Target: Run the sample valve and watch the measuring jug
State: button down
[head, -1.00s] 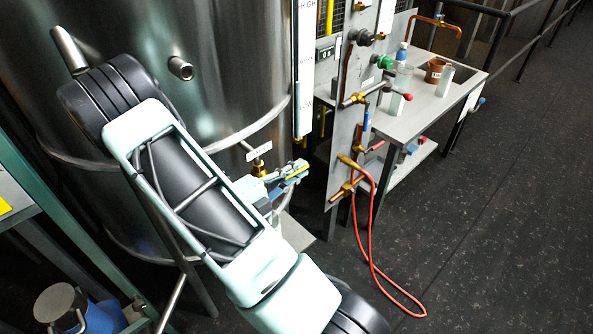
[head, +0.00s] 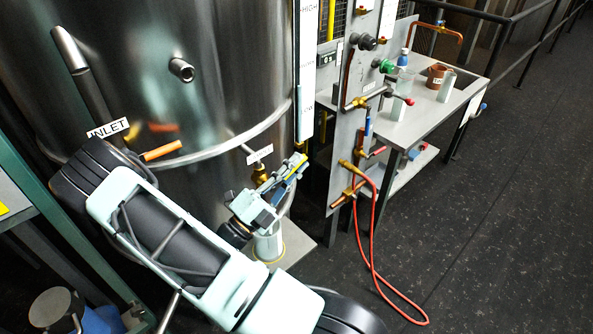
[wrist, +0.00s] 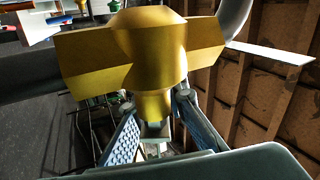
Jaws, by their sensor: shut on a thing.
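The brass sample valve (head: 260,174) sits low on the steel tank, with a white tag above it. Its brass body (wrist: 150,50) fills the upper middle of the wrist view. My gripper (head: 291,174) is at the valve, shut on what looks like its handle, beside a yellow strip. A pale jug-like vessel (head: 268,248) stands below the valve, partly behind my arm. I cannot read its level.
A pipe panel (head: 345,150) with a red hose (head: 372,260) stands to the right. Beyond it is a bench (head: 425,110) with bottles and a brown pot. Dark floor at right is clear.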

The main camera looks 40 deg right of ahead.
jog(key=shift+a+r+h, duration=0.1)
jog(key=shift+a+h, duration=0.05)
jog(key=shift+h, duration=0.35)
jog(key=shift+r, duration=0.1)
jog(key=shift+s, duration=0.1)
jog(key=c, duration=2)
grip_release()
jog(key=shift+o, duration=0.2)
jog(key=v, duration=1.2)
dwell(3.5)
